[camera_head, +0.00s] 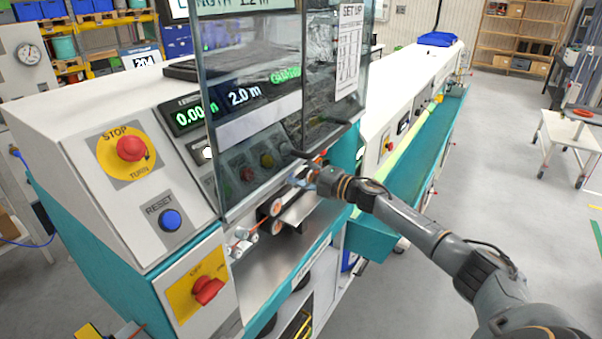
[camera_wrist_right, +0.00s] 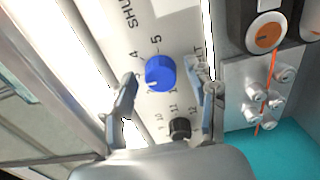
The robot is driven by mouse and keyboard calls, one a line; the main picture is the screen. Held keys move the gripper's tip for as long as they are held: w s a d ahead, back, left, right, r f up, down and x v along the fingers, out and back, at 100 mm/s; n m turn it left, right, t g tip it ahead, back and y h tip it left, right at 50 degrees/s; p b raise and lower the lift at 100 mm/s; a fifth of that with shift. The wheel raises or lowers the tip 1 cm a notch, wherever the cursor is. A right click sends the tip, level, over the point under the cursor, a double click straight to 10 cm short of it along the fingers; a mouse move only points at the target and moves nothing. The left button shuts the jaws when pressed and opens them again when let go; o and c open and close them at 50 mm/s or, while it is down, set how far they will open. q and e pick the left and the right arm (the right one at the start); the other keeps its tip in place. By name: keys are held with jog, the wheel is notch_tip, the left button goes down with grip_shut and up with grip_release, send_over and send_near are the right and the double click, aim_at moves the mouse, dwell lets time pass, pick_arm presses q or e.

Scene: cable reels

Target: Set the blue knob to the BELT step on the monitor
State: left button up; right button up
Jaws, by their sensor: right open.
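The blue knob (camera_wrist_right: 160,72) shows in the right wrist view on a pale panel, with a white mark near its lower left edge. The numbers 4 and 5 are printed above it; other labels are partly hidden by my fingers. My right gripper (camera_wrist_right: 163,82) is open, with one finger on each side of the knob; I cannot tell whether they touch it. In the head view my right gripper (camera_head: 310,176) is at the machine's front, and the knob is not visible there. A monitor (camera_head: 243,6) at the top is cut off; no BELT step is readable. My left gripper is out of view.
A black knob (camera_wrist_right: 180,128) sits just below the blue one. Rollers (camera_wrist_right: 264,105) with an orange strand are to the right. A clear guard (camera_head: 255,100) hangs near my right gripper. A red stop button (camera_head: 131,148) and blue reset button (camera_head: 169,220) are at left.

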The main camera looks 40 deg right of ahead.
jog(key=v, duration=1.2)
dwell(0.4)
